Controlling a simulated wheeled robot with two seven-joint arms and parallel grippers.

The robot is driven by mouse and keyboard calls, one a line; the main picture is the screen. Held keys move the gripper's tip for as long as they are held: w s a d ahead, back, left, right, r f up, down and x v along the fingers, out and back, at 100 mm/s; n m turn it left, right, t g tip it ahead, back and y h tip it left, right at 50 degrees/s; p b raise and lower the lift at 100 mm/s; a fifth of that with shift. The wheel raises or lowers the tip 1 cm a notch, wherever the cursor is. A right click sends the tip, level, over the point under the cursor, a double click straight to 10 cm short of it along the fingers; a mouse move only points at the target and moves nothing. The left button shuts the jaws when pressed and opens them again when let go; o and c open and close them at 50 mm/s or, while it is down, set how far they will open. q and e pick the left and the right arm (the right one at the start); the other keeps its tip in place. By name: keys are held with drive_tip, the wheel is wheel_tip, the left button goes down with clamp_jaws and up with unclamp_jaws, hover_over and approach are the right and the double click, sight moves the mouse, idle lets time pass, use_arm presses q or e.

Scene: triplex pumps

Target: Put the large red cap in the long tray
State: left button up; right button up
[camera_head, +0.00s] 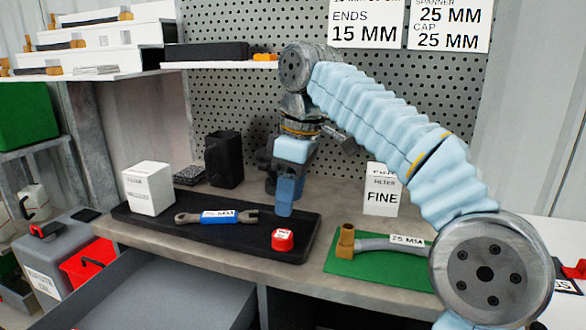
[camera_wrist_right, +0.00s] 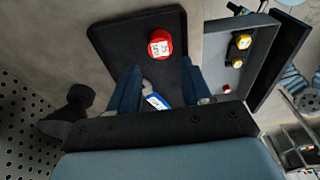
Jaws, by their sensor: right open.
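The red cap (camera_head: 283,240) with a white label lies in the right end of the long black tray (camera_head: 240,238). The cap also shows in the right wrist view (camera_wrist_right: 160,45), on the bare end of the tray (camera_wrist_right: 110,40). My right gripper (camera_head: 286,205) is above the tray, behind the cap and apart from it. In the wrist view its two fingers (camera_wrist_right: 158,82) are spread, with nothing held between them. A blue-handled spanner (camera_head: 218,216) lies in the tray to the left of the cap. My left gripper does not show.
A white box (camera_head: 148,188) stands at the tray's left end. A black container (camera_head: 224,160) stands behind. A green mat (camera_head: 375,272) with a hose fitting lies to the right, before a white filter box (camera_head: 381,190). An open grey drawer (camera_head: 170,300) juts out below the bench.

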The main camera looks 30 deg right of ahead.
drive_tip(key=shift+s+d+r, duration=0.1)
drive_tip(key=shift+r, duration=0.95)
drive_tip(key=shift+s+d+r, duration=0.1)
drive_tip(key=shift+r, duration=0.9)
